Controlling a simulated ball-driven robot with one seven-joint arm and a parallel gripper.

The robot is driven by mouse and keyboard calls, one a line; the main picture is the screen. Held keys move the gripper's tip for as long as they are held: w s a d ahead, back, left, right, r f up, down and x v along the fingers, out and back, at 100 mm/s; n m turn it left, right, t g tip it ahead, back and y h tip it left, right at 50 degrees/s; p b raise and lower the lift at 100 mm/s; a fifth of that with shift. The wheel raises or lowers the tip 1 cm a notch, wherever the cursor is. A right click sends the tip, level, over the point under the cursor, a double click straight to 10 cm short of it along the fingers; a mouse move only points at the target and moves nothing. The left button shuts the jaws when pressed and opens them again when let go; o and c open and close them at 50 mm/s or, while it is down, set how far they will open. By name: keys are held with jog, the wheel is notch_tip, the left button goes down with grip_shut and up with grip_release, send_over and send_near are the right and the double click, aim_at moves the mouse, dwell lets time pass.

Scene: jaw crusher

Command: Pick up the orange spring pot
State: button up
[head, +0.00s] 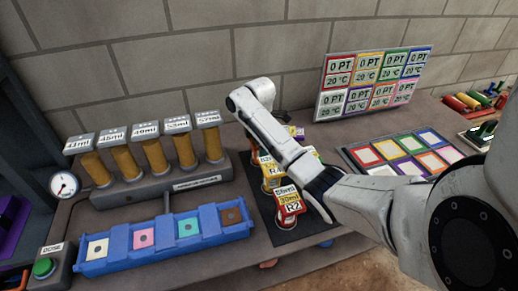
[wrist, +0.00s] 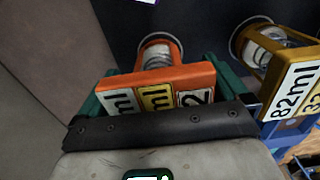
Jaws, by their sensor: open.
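The orange spring pot (wrist: 160,82) is in the wrist view, with a metal spring in its frame and a label block whose third panel ends in "2". My gripper (wrist: 163,98) is open, with green fingers showing to the left and right of the pot's label block. Whether either finger touches it I cannot tell. The dark palm bar hides part of the block's near side. In the head view I cannot make out my gripper.
A yellow spring pot (wrist: 275,55) marked 82ml stands close on the right in the wrist view. A blue tray (head: 110,262) with coloured squares and a rack of orange cylinders (head: 160,190) are left of the mat. A colour-framed panel (head: 355,158) lies to the right.

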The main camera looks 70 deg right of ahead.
jog(key=shift+f, duration=0.35)
jog(key=shift+c, duration=0.3)
jog(key=c, duration=0.8)
jog(key=shift+r, duration=0.1)
jog(key=shift+c, duration=0.2)
jog(key=shift+r, duration=0.5)
notch_tip(320, 180, up, 9)
jog(key=p, duration=0.4)
jog(key=shift+p, duration=0.35)
